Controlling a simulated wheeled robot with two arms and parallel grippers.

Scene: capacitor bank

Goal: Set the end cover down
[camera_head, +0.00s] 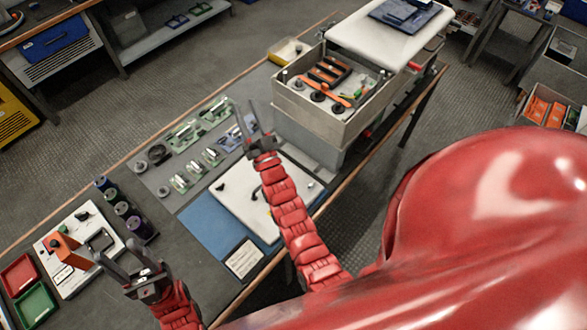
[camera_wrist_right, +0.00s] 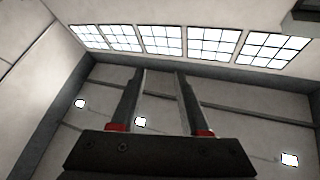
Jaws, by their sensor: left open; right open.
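A white panel with a dark handle, which looks like the end cover (camera_head: 233,200), lies flat, partly over a blue mat (camera_head: 203,228) on the bench. My right forearm crosses in front of it and hides part of it. My right gripper (camera_head: 244,106) is open and empty, beyond the panel and apart from it, its fingers pointing up. In the right wrist view the two fingers (camera_wrist_right: 160,74) stand apart with only ceiling and windows between them. My left gripper (camera_head: 114,249) is open and empty at the lower left, near a white board (camera_head: 72,278).
An open grey cabinet (camera_head: 316,127) with parts inside stands right of the panel. Metal parts lie on a grey mat (camera_head: 163,178) behind it. Dark cylinders (camera_head: 122,209), a red tray (camera_head: 19,274) and a green tray (camera_head: 35,303) are at left. A label card (camera_head: 244,258) lies in front.

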